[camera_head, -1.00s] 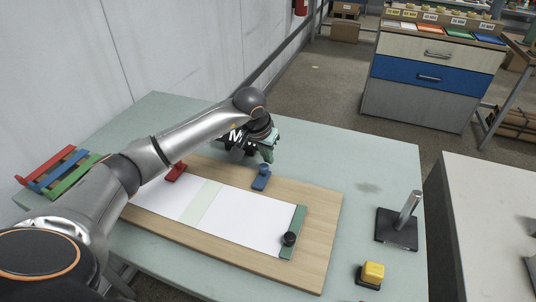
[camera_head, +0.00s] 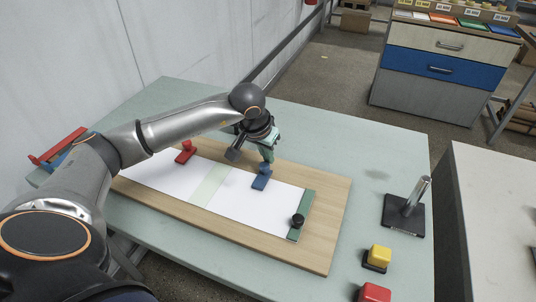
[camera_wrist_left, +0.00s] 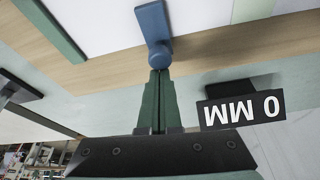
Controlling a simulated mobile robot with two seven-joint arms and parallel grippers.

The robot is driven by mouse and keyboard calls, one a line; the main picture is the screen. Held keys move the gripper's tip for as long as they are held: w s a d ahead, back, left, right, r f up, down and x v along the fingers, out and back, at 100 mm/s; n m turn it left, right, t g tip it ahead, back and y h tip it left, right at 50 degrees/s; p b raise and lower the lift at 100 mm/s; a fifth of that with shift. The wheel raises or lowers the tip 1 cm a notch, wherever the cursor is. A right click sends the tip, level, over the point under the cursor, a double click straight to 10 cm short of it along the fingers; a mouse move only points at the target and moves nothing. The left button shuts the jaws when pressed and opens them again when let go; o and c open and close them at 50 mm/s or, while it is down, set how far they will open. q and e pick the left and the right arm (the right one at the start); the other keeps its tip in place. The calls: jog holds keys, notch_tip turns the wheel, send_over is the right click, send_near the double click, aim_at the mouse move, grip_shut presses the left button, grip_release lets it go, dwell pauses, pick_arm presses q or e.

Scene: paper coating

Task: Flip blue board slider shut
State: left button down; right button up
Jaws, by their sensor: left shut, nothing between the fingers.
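The blue slider (camera_head: 262,177) is at the far edge of the wooden board (camera_head: 315,250). Its blue bar lies across the board's edge strip and over the edge of the white sheet (camera_head: 255,210). My left gripper (camera_head: 268,158) is just behind the slider's round knob, shut with nothing in it. In the left wrist view, the blue slider (camera_wrist_left: 153,25) points away from the shut green fingers (camera_wrist_left: 159,74). The fingertips are at or very near its knob; I cannot tell if they touch. My right gripper is not in view.
A red slider (camera_head: 185,153) sits left along the same board edge. A green bar with a black knob (camera_head: 298,220) is at the board's right end. A metal post on a black base (camera_head: 410,210), a yellow button (camera_head: 378,256) and a red button (camera_head: 374,292) stand to the right.

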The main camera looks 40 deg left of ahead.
aim_at(258, 182)
pick_arm(q)
jog(key=v, duration=1.2)
jog(key=shift+r, duration=0.25)
jog(key=shift+d, duration=0.1)
jog(key=shift+s+f, duration=0.1)
jog(key=shift+s, duration=0.1)
